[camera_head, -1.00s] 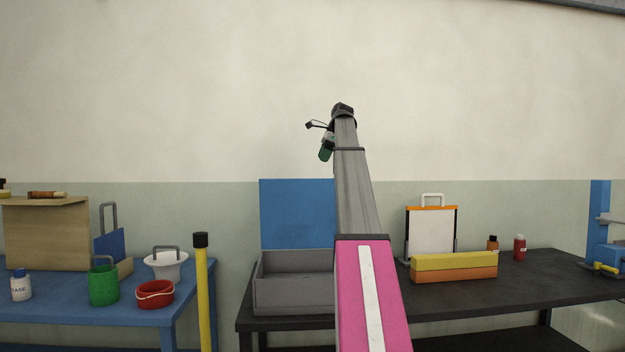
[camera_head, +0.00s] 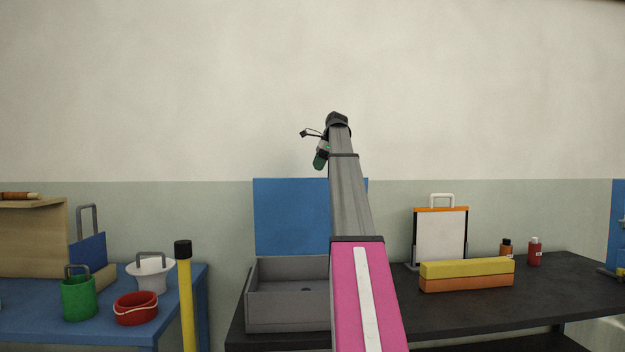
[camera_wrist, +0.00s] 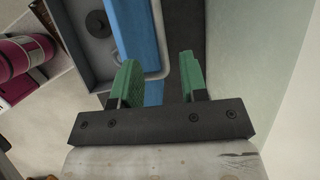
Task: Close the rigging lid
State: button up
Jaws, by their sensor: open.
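The rigging box is a grey open-topped tray (camera_head: 288,318) on the dark table, partly hidden by my arm. Its blue lid (camera_head: 290,215) stands upright at the back edge, so the box is open. My gripper (camera_head: 320,158) is above the lid in the head view, small and partly hidden. In the wrist view my gripper (camera_wrist: 158,78) has its two green fingers apart. The blue lid (camera_wrist: 133,30) shows nearly edge-on beyond the fingers, with a pale wire-like loop beside it. Nothing is visibly held. The grey box (camera_wrist: 88,65) lies to the left of the lid.
A yellow-and-orange block (camera_head: 467,275), a white panel with a handle (camera_head: 440,236) and small bottles (camera_head: 534,252) stand right of the box. A yellow post (camera_head: 186,300) stands left, beside a blue table (camera_head: 190,290) with buckets. The wall is close behind the lid.

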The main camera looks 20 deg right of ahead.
jog(key=x, duration=0.6)
grip_shut()
jog(key=shift+s+a, duration=0.1)
